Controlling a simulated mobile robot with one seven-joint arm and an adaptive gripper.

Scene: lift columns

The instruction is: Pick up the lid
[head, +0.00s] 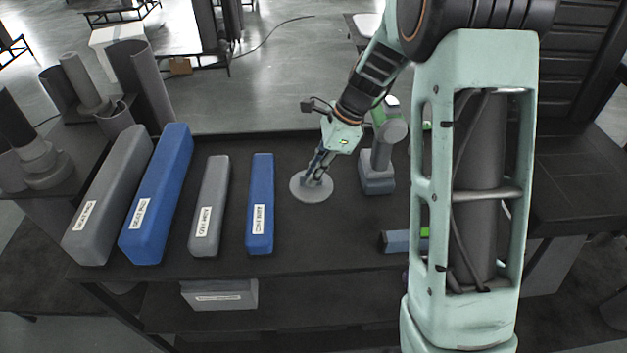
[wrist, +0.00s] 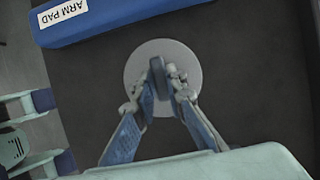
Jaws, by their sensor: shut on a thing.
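The lid (head: 299,190) is a flat, round grey disc over the dark table, to the right of the shorter blue pad in the head view. In the wrist view the lid (wrist: 190,62) shows as a pale disc with a dark upright handle (wrist: 157,68) at its middle. My gripper (head: 316,180) reaches down onto it, and in the wrist view my gripper (wrist: 160,88) has its fingers shut on the handle. I cannot tell whether the lid touches the table.
Left of the lid lie a short blue pad (head: 260,205), a short grey pad (head: 209,205), a long blue pad (head: 156,195) and a long grey pad (head: 108,195). A grey-green device (head: 379,165) stands close on the right. Bare tabletop (head: 330,235) lies in front.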

